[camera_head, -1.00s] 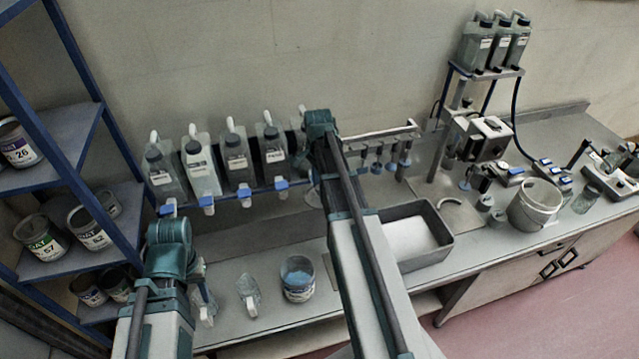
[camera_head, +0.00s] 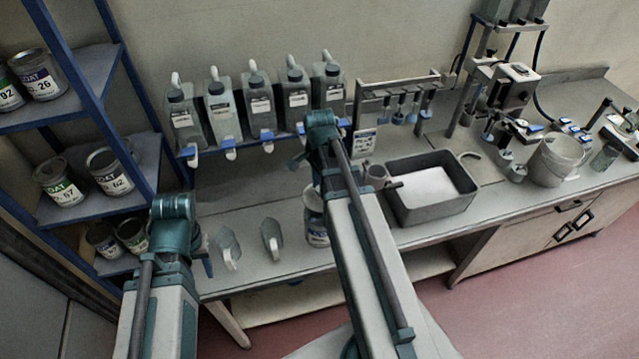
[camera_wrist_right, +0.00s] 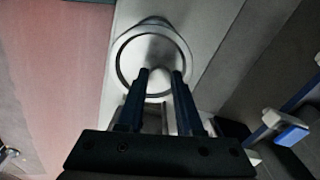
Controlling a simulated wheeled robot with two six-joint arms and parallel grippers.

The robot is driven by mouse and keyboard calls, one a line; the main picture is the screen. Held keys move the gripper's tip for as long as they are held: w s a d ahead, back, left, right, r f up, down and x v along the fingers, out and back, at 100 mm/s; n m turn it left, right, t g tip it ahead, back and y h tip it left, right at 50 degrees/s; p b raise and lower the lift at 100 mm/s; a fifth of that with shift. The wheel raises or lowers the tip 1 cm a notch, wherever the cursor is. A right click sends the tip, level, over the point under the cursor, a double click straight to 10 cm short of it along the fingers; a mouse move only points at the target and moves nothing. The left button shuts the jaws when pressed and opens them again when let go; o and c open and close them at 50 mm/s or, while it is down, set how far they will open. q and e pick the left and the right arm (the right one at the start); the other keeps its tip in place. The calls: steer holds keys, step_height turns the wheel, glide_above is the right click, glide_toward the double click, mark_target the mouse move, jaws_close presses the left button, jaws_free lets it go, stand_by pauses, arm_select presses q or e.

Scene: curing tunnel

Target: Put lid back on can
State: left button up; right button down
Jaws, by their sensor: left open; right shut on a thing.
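The can (camera_head: 316,228) stands near the front edge of the counter, partly hidden behind my right arm. Its top is not clear in the head view. In the right wrist view my right gripper (camera_wrist_right: 161,73) is shut on the pale knob of a round grey lid (camera_wrist_right: 135,57). A round rim shows around the lid; I cannot tell whether the lid touches the can. My right gripper is hidden behind its arm in the head view. My left gripper (camera_head: 206,262) is mostly hidden behind its arm, left of the clear jugs, and is open.
A grey basin (camera_head: 470,198) is to the right, with a white bucket (camera_head: 555,160) beyond. A rack of bottles (camera_head: 262,110) lines the wall. Blue shelves (camera_head: 95,75) with paint cans stand at left.

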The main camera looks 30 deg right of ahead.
mark_target(319, 199)
steer(key=shift+a+f+b, duration=0.15)
steer(key=shift+f+b, duration=0.3)
steer(key=shift+f, duration=0.05)
step_height(319, 199, down, 5)
steer(key=b, duration=0.5)
steer(key=shift+f, duration=0.1)
steer(key=shift+f, duration=0.15)
stand_by(1.3)
jaws_free()
stand_by(0.7)
steer(key=shift+r+p, duration=3.3)
steer(key=shift+r, duration=0.25)
